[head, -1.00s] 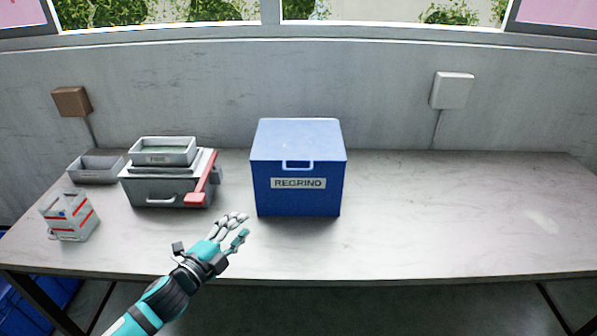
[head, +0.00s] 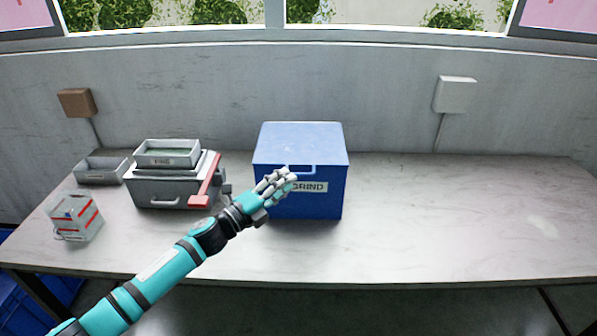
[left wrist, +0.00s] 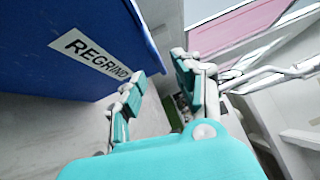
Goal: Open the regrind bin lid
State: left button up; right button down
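The blue regrind bin (head: 325,195) stands on the table, and its lid (head: 302,142) is shut. A blue handle (head: 305,168) sits at the lid's front edge. My left gripper (head: 287,178) is in front of the bin, just below and left of the handle, and covers part of the label. In the left wrist view the bin (left wrist: 60,25) and its REGRIND label (left wrist: 92,52) are at upper left. There my left gripper (left wrist: 160,76) has its fingers apart with nothing between them. I cannot tell whether it touches the handle. My right gripper is not in view.
A grey box with a red lever (head: 206,182) and a tray (head: 168,153) on top stands left of the bin. A small grey tray (head: 100,172) and a red-striped clear container (head: 75,217) are farther left. The table (head: 450,215) right of the bin is clear.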

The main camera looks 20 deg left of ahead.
aim_at(298, 175)
pick_arm(q)
jog(key=x, duration=0.5)
grip_shut()
jog(key=shift+f, duration=0.1)
dwell(0.3)
